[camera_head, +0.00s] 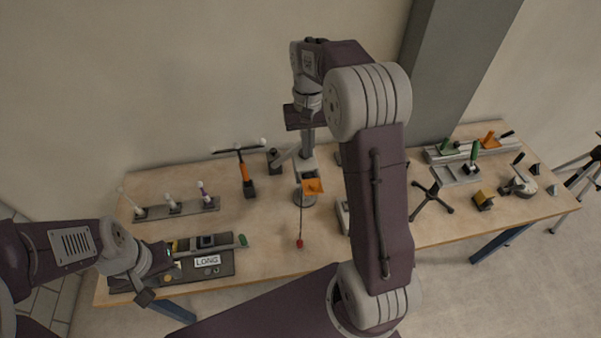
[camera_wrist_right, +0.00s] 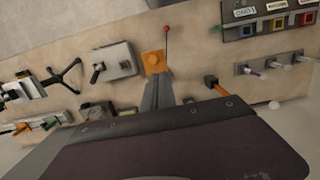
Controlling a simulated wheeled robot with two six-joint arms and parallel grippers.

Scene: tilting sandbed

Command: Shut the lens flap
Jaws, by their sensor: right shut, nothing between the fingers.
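The likely lens flap is an orange square plate (camera_head: 312,186) above a round grey base (camera_head: 305,200) near the middle of the table. A thin dark rod runs from there toward the front edge and ends in a red ball (camera_head: 299,243). The orange plate (camera_wrist_right: 154,62) and red ball (camera_wrist_right: 166,28) also show in the right wrist view. My right gripper (camera_head: 307,148) is shut and empty, pointing down just behind the plate; contact cannot be told. My left gripper (camera_head: 146,297) hangs at the front left, far from the plate; its jaw opening is unclear.
A dark "LONG" tray (camera_head: 225,271) lies front left, with a peg rack (camera_head: 178,209) behind it. An orange-handled T-shaped tool (camera_head: 246,176) stands left of the plate. A black tripod-like piece (camera_head: 430,200) and several clamps are at right. My right forearm hides part of the table.

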